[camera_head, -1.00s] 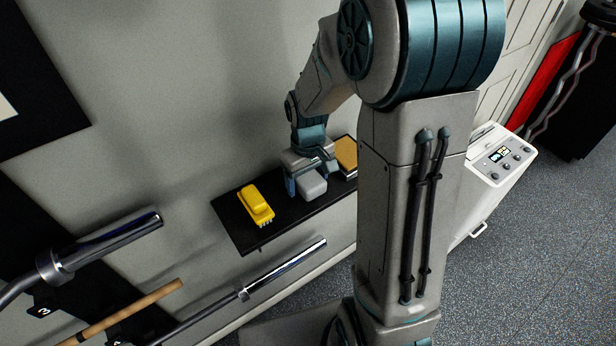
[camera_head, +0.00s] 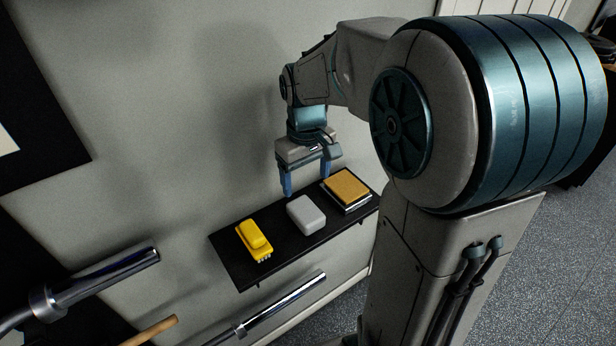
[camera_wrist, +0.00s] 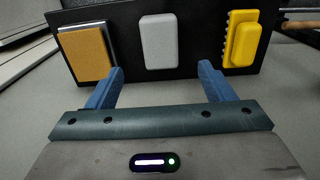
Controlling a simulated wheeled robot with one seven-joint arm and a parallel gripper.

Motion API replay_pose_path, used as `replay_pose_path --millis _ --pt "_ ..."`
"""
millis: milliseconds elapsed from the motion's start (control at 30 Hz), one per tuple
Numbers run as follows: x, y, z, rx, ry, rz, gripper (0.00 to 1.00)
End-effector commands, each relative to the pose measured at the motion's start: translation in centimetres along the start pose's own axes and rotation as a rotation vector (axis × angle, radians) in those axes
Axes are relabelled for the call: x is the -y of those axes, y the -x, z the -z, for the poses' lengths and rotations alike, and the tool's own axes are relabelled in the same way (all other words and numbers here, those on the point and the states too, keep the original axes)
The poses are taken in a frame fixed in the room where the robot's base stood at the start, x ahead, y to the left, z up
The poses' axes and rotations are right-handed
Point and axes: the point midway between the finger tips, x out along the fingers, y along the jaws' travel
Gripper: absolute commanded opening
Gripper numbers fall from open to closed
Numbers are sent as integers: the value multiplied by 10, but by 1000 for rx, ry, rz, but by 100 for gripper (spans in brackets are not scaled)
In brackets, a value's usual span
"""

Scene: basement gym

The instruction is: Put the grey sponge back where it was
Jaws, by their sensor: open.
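The grey sponge (camera_head: 306,214) lies on the black wall shelf (camera_head: 285,247), between a yellow brush and a tan-topped block. It also shows in the wrist view (camera_wrist: 159,41), ahead of the gap between the fingers. My gripper (camera_head: 307,188) is open and empty, with blue fingers, above and behind the sponge near the wall. It does not touch the sponge. In the wrist view both fingertips of my gripper (camera_wrist: 162,66) are apart with nothing between them.
The yellow brush (camera_head: 254,240) lies left of the sponge, and the tan-topped block (camera_head: 346,188) lies right of it, with small gaps between. Chrome bar ends (camera_head: 290,300) stick out below and left of the shelf. The wall (camera_head: 200,100) is close behind my gripper.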

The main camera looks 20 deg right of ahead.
Motion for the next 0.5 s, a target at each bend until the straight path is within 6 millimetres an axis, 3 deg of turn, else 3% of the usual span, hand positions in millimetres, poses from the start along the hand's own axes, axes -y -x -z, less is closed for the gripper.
replay_pose_path --millis 167,500 --pt "6 13 -19 -34 -37 -16 76" --pt "35 25 -103 -197 -221 -48 76"
